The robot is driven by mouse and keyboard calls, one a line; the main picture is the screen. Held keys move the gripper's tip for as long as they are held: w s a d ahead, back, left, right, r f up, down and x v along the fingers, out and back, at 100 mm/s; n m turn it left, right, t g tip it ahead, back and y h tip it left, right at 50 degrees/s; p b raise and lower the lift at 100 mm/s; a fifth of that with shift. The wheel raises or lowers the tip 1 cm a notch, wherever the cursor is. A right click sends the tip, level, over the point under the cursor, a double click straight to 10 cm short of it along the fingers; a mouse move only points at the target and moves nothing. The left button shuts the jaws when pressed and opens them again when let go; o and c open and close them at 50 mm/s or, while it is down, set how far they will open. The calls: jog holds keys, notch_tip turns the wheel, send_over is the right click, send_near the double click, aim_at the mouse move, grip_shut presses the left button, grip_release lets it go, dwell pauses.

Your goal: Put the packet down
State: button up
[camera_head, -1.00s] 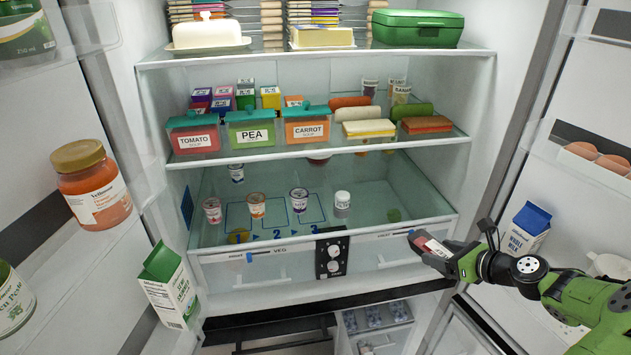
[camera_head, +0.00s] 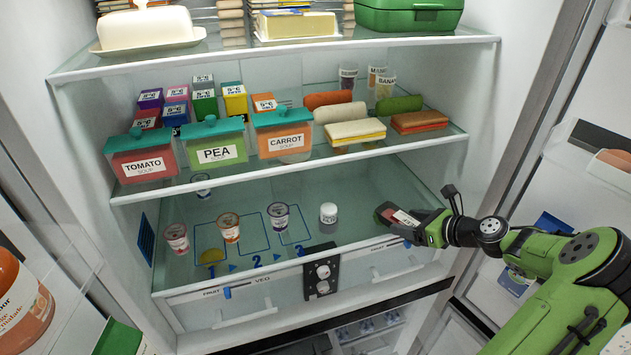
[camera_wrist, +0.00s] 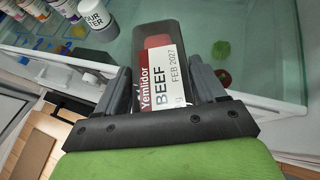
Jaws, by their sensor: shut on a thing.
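The packet (camera_wrist: 166,85) is a dark tray with a red and white label reading "BEEF". My gripper (camera_wrist: 166,88) is shut on it, one finger on each side, in the wrist view. In the head view the packet (camera_head: 398,216) and my gripper (camera_head: 416,226) are at the right front of the lowest glass shelf (camera_head: 345,190), near its front edge. The packet looks tilted. I cannot tell whether it touches the shelf.
A white-lidded jar (camera_head: 328,214) stands left of the packet. Several small pots stand further left by the numbered blue marks (camera_head: 255,262). A control panel (camera_head: 321,272) and drawers lie below. The shelf's right rear looks mostly clear, with the shelf of soup boxes (camera_head: 218,146) above.

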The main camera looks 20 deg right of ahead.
jog(key=shift+w+r, duration=0.1)
jog(key=shift+r, duration=0.1)
jog(key=w, duration=0.5)
jog(key=w+p, duration=0.1)
jog(key=w, duration=0.5)
jog(key=w+d+p, duration=0.1)
jog(key=w, duration=0.5)
jog(key=shift+f, duration=1.95)
jog(key=o, duration=1.3)
jog(key=shift+o, duration=0.2)
jog(key=shift+r+p, duration=0.15)
jog(key=shift+p, duration=0.15)
jog(key=v, duration=0.7)
jog(key=shift+s+d+r+b, duration=0.1)
jog(key=shift+s+b, duration=0.15)
jog(key=shift+b, duration=0.1)
jog(key=shift+w, duration=0.1)
